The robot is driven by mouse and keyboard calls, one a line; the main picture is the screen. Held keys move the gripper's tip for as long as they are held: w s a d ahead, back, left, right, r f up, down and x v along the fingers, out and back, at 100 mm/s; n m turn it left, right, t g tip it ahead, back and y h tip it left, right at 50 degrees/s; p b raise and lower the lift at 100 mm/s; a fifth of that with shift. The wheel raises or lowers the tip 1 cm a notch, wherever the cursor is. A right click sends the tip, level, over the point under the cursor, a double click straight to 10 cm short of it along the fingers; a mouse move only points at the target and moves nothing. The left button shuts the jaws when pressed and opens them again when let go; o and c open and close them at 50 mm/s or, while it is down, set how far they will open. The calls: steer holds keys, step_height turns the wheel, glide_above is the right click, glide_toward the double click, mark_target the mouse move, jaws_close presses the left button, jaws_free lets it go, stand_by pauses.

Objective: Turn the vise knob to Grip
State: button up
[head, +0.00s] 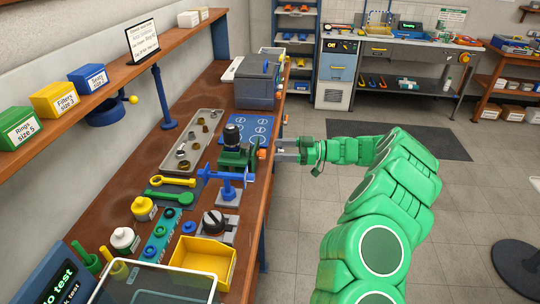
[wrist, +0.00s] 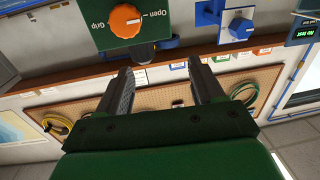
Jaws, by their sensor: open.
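The vise (head: 237,157) is a green block on the bench in the head view, with a dark cylindrical part standing at it. Its orange knob (head: 262,153) faces the aisle. In the wrist view the knob (wrist: 126,20) sits on a dark green plate (wrist: 105,38) marked "Open" and "Grip", at the upper left. I cannot tell surely which label the knob points to. My gripper (head: 284,150) is beside the bench edge in the head view, close to the knob. In the wrist view my gripper (wrist: 160,76) is open, its fingers apart and empty, below the knob and not around it.
A blue knob (wrist: 240,28) on a pale plate is right of the vise in the wrist view. A blue stand (head: 230,178), a parts tray (head: 206,122) and a yellow bin (head: 190,264) are on the bench. The aisle floor (head: 300,220) is clear.

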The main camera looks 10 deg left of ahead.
mark_target(265, 154)
steer(key=w+d+f+t, duration=0.2)
steer(key=w+d+f, duration=0.1)
steer(key=f, duration=0.2)
steer(key=shift+n, duration=0.4)
steer(key=shift+s+a+r, duration=0.1)
steer(key=shift+a+r, duration=0.05)
steer(key=shift+a, duration=3.65)
steer(key=c, duration=1.1)
